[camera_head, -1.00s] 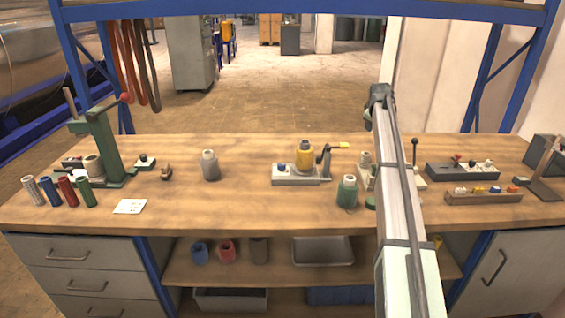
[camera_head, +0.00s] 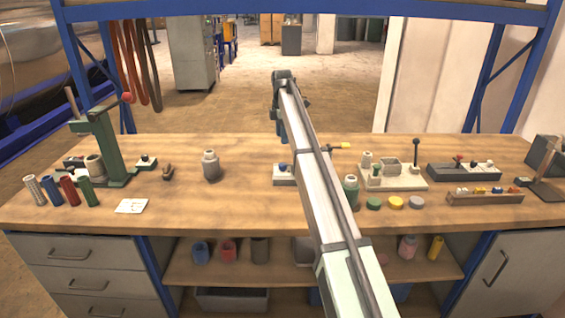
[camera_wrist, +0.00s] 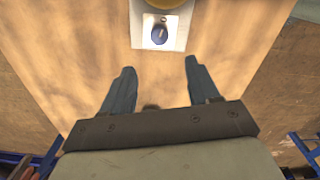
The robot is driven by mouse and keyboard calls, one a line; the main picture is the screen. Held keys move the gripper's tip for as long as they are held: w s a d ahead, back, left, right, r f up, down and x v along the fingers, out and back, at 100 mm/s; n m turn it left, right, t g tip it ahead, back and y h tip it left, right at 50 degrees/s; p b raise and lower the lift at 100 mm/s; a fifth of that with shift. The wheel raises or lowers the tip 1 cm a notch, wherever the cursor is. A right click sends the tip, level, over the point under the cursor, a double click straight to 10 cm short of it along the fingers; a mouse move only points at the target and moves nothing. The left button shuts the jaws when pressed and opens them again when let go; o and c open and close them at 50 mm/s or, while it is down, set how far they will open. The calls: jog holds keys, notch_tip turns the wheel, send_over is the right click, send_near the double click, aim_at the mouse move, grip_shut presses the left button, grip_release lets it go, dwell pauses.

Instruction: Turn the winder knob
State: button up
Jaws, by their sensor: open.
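The winder has a pale grey base (camera_head: 282,181) on the bench. A blue knob (camera_head: 284,168) stands on its left end.
A grey bottle (camera_head: 210,166) stands left of the winder. A green bottle (camera_head: 351,190) stands close to the right of my arm. A pale fixture board (camera_head: 405,184) with a lever lies further right. The bench around the grey bottle is clear.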

aim_at(283, 164)
notch_tip(283, 164, down, 12)
jog(key=shift+f, duration=0.2)
dwell(0.4)
jog(key=shift+c, duration=0.2)
jog(key=c, duration=1)
jog(key=shift+m, duration=0.4)
jog(key=m, duration=0.5)
jog(key=shift+m, duration=0.3)
jog(key=m, duration=0.5)
jog(key=shift+w+m, duration=0.1)
jog(key=shift+m, duration=0.6)
